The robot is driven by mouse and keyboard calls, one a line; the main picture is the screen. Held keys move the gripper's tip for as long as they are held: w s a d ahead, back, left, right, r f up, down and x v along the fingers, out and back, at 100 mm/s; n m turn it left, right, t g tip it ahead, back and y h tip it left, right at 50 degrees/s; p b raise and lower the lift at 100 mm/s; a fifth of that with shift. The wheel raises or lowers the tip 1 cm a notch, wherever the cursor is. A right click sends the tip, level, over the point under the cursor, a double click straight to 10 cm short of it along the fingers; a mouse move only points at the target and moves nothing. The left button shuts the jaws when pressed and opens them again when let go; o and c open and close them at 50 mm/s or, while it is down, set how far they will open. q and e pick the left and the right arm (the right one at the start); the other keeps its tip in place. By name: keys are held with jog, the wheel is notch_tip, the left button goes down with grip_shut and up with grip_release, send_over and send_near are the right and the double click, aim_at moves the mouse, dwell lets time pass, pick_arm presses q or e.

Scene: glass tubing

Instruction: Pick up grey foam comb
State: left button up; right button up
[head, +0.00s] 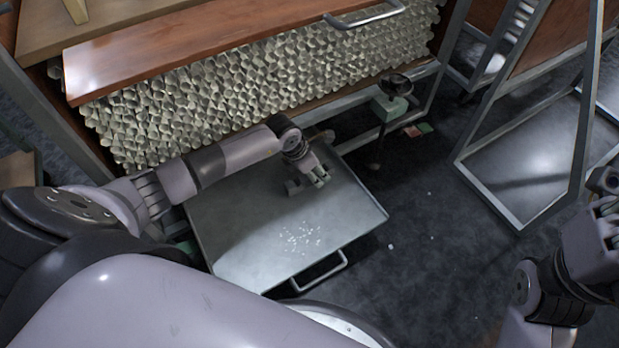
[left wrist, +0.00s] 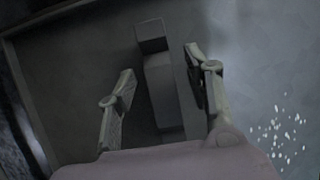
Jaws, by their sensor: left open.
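The grey foam comb (head: 292,188) is a small block lying on the metal tray, partly hidden by my left gripper in the head view. In the left wrist view the comb (left wrist: 160,85) is a long grey piece with a raised block at its far end. My left gripper (head: 312,183) is over it. Its two fingers (left wrist: 162,68) are open, one on each side of the comb, with a visible gap on the left side. My right gripper (head: 605,212) is at the right edge of the head view, partly cut off; its fingers are unclear.
The tray (head: 240,265) has a raised rim and a front handle (head: 320,270). White glass bits (head: 300,238) lie scattered on it. A rack of stacked glass tubes (head: 250,90) stands behind. A metal-framed cart (head: 530,150) stands at right; dark floor lies between.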

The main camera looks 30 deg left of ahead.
pick_arm(q)
jog(key=shift+f, duration=0.2)
dwell(0.3)
jog(key=c, duration=1)
jog(key=shift+r, duration=0.1)
